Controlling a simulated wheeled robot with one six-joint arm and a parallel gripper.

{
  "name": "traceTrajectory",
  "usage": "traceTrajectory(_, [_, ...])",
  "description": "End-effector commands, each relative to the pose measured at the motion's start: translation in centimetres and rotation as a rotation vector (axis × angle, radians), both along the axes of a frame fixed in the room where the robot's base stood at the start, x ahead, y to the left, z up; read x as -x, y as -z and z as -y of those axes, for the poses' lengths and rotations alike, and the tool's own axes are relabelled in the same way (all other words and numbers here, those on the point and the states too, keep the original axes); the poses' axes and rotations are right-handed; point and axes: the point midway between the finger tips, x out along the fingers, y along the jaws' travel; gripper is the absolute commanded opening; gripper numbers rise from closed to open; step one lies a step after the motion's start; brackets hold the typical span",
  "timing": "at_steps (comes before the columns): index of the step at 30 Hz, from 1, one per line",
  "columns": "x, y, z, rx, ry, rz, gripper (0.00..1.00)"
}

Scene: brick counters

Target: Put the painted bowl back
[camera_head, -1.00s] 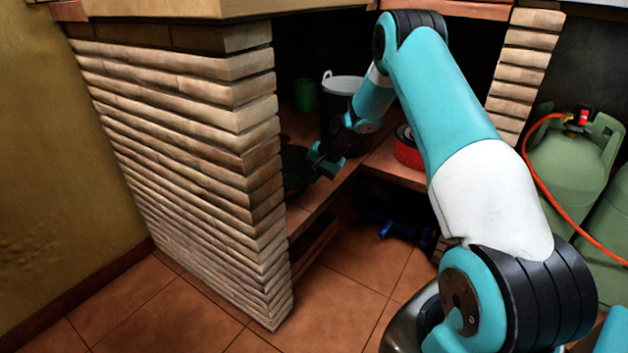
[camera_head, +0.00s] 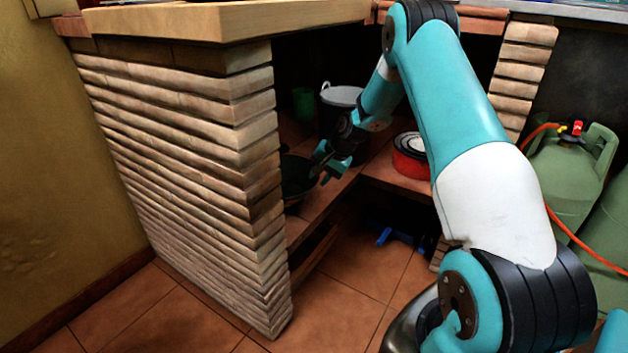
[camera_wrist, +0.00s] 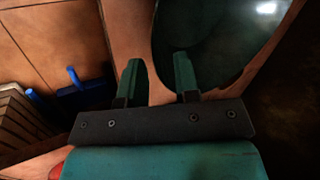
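The bowl (camera_head: 297,178) is dark green and sits on the shelf inside the brick counter, partly hidden by the brick wall in the head view. In the wrist view the bowl (camera_wrist: 215,35) fills the upper right, with its rim running down between my fingers. My gripper (camera_head: 326,172) is at the bowl's right side. In the wrist view my gripper (camera_wrist: 158,78) is open, one finger over the bowl and the other outside its rim. I cannot tell whether a finger touches it, and its painting does not show clearly.
A dark pot with a light rim (camera_head: 342,97) and a green cup (camera_head: 303,103) stand deeper on the shelf. A red round container (camera_head: 409,160) is to the right. The brick wall (camera_head: 190,170) stands close on the left. A blue object (camera_head: 392,237) lies low below. Green gas cylinders (camera_head: 572,165) are at right.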

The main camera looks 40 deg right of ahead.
Motion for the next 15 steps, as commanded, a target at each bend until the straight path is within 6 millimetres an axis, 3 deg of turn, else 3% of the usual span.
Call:
traceTrajectory(1, [0.5, -1.7, 0.4, 0.0, 0.004, 0.001, 0.3])
traceTrajectory(6, [1.8, -4.6, 1.3, 0.001, 0.003, 0.0, 0.3])
traceTrajectory(15, [2.9, -6.6, 2.0, 0.0, 0.001, 0.0, 0.3])
